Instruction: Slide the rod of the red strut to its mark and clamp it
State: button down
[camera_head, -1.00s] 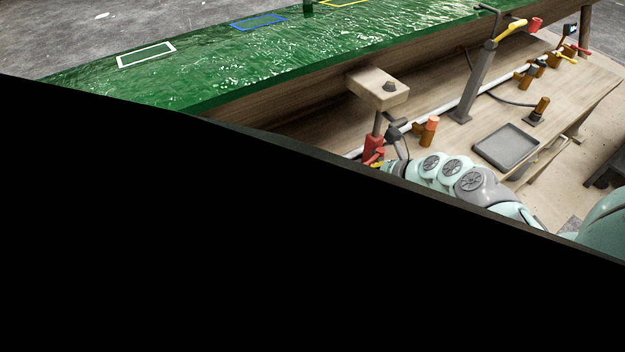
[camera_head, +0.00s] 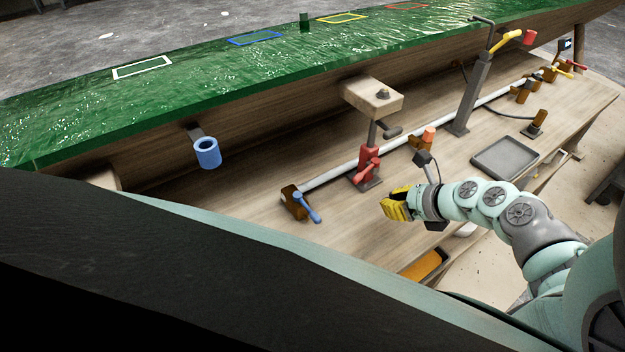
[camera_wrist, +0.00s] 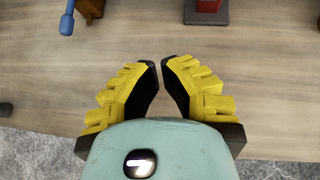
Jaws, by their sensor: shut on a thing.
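The red strut stands upright on the bench, with a red lower body (camera_head: 368,158), a red lever (camera_head: 366,172), a grey rod (camera_head: 373,132) and a wooden pad (camera_head: 372,97) on top, by the green hull's lower edge. I cannot make out a mark on the rod. My gripper (camera_head: 386,206) is in front of the strut and apart from it. In the wrist view my yellow-backed fingers (camera_wrist: 160,64) are close together, with a narrow gap showing bare wood and nothing between them. The strut's red base (camera_wrist: 207,6) is cut off at that view's top edge.
A blue clamp handle (camera_head: 308,208) is left of the strut on the white rail (camera_head: 330,174). A blue cup (camera_head: 207,153) hangs under the hull (camera_head: 200,85). A grey tray (camera_head: 505,158) is at right. A dark shape covers the lower left.

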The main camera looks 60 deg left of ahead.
jog(key=v, duration=0.8)
jog(key=shift+r, duration=0.3)
